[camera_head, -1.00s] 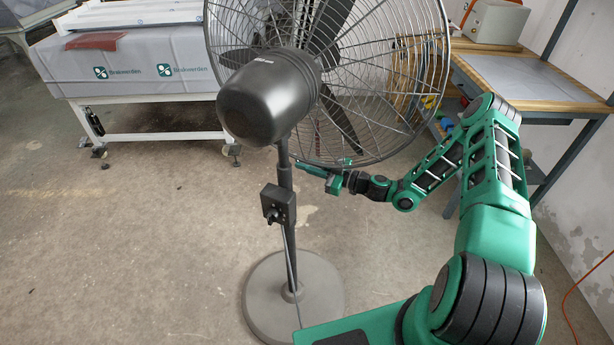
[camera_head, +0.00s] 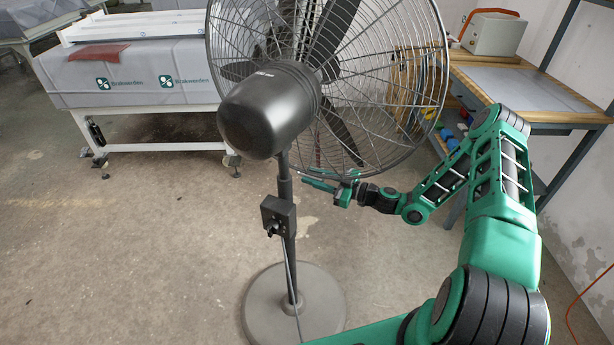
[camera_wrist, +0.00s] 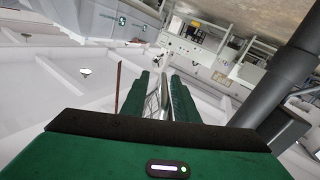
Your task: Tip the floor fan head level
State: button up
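The floor fan has a black motor housing (camera_head: 268,112) and a round wire cage (camera_head: 432,105) on a dark pole (camera_head: 287,195) with a grey round base (camera_head: 265,308). The head faces away from me, and the top of the cage is cut off by the frame. My gripper (camera_head: 322,181) is at the lower rim of the cage, just right of the pole. In the wrist view my two green fingers (camera_wrist: 159,92) stand close together with part of the wire cage (camera_wrist: 155,104) between them. The exact contact is partly hidden.
A control box (camera_head: 277,214) sits on the pole with a cable hanging below. A white-framed table with a grey cover (camera_head: 150,85) stands at the back left. A workbench (camera_head: 520,90) with a beige box (camera_head: 494,33) is at the right. The floor left of the fan is clear.

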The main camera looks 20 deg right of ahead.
jog(key=v, duration=0.8)
jog(key=shift+d, duration=0.2)
jog(key=shift+s, duration=0.1)
